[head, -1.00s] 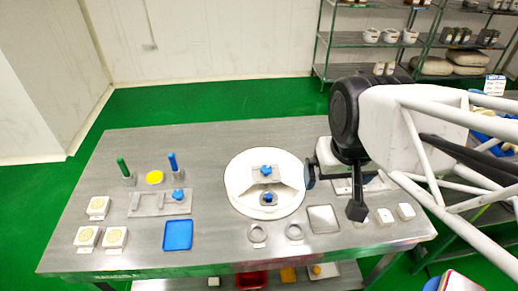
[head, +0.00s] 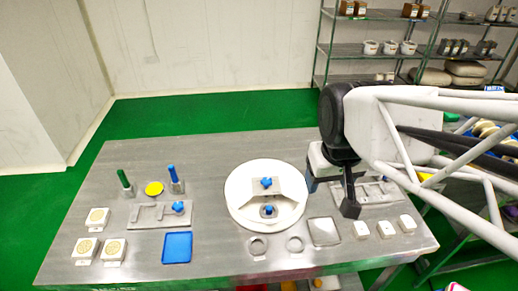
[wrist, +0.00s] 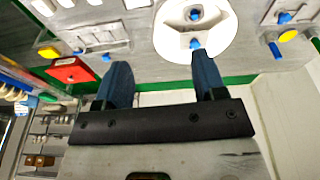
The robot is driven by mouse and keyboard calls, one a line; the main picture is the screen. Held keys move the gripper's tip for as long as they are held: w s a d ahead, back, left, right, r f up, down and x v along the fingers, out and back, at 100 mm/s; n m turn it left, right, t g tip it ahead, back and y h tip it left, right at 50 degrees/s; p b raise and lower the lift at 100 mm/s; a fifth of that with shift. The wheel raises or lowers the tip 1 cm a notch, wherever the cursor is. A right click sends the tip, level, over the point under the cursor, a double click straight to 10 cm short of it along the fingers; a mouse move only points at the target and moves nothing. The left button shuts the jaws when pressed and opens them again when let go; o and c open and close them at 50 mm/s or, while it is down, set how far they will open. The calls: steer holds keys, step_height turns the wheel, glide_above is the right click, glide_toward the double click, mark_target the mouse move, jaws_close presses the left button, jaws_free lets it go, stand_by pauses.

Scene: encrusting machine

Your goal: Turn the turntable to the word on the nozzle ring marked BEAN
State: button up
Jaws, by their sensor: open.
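The turntable (head: 238,207) is a white round disc on the steel table, with a grey bracket and two blue knobs (head: 266,183) on it. It also shows at the top of the wrist view (wrist: 172,30). Two small grey rings (head: 257,246) (head: 295,244) lie in front of it near the table's front edge. Their markings are too small to read, so I cannot tell which says BEAN. My gripper (head: 331,192) is open and empty, above the table to the right of the turntable. Its two dark blue fingers show apart in the wrist view (wrist: 163,75).
A grey fixture (head: 150,215), a blue tray (head: 177,247), a yellow disc (head: 154,188) and upright green and blue handles stand on the left. A flat square plate (head: 324,231) and white blocks (head: 384,229) lie on the right. Shelves (head: 375,75) stand behind.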

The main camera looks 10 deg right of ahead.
steer(key=w+a+f+n+g, duration=0.1)
steer(key=w+a+f+n, duration=0.15)
steer(key=w, duration=0.45)
steer(key=w+a+f+n, duration=0.1)
steer(key=w+a+f, duration=0.15)
steer(key=w, duration=0.35)
steer(key=n+g, duration=0.1)
steer(key=n, duration=0.2)
glide_above(267, 180)
step_height(267, 180, down, 10)
steer(key=shift+s+a+r, duration=0.1)
steer(key=shift+f, duration=3.9)
steer(key=shift+c, duration=0.3)
jaws_close()
